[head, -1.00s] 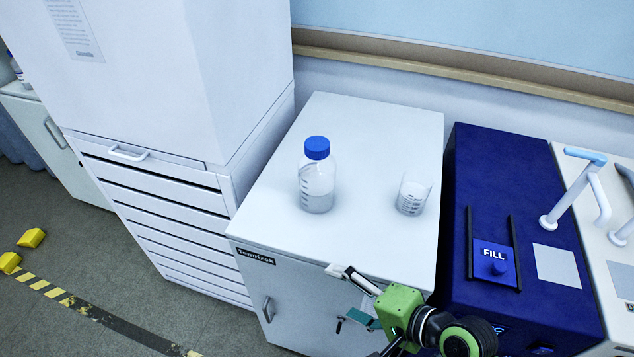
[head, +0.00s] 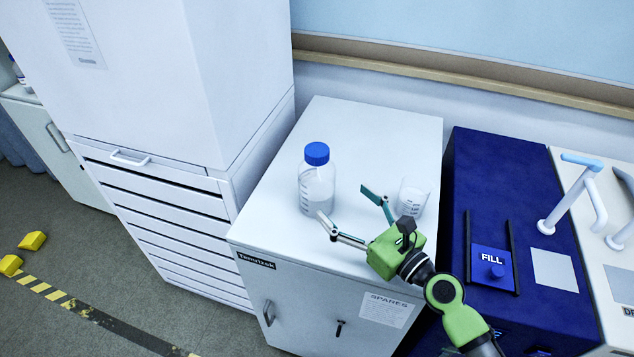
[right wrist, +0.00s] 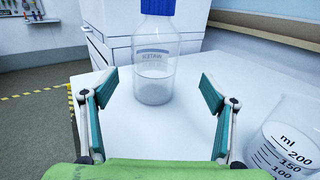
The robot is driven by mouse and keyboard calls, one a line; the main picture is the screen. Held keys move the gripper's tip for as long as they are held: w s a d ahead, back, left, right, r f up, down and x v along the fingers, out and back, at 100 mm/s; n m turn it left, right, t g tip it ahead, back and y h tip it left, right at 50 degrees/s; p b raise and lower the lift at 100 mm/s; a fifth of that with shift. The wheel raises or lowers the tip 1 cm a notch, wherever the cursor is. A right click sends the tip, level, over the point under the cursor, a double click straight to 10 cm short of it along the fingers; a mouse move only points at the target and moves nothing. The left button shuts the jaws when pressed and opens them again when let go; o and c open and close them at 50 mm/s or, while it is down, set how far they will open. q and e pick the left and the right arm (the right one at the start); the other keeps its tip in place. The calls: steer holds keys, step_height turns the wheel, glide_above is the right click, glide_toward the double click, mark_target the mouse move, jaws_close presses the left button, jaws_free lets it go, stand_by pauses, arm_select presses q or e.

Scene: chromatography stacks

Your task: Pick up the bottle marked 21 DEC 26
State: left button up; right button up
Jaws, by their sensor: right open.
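A clear glass bottle (head: 316,188) with a blue cap stands upright on the white cabinet top, part full of pale liquid. In the right wrist view the bottle (right wrist: 156,62) stands ahead, between the lines of the two fingers, its cap cut off by the top edge. Its side carries printed lettering, but I cannot read a date. My right gripper (head: 344,203) is open and empty above the cabinet's front part, close to the bottle on its right front side. Its teal-padded fingers (right wrist: 158,92) are spread wide. My left gripper is not in view.
A glass beaker (head: 413,197) with a printed scale stands right of the bottle, near the gripper's right finger. The cabinet top (head: 365,125) is clear behind. A tall white drawer unit (head: 165,205) rises at left; a dark blue machine (head: 497,165) stands at right.

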mark_target(332, 192)
steer(key=x, duration=0.4)
steer(key=shift+w+a, duration=0.1)
steer(key=shift+a, duration=0.05)
steer(key=x, duration=0.5)
steer(key=shift+a+f+p, duration=0.2)
steer(key=shift+a+p, duration=0.15)
steer(key=shift+s, duration=0.2)
steer(key=c, duration=1.8)
steer(key=shift+o, duration=0.2)
steer(key=shift+r, duration=0.2)
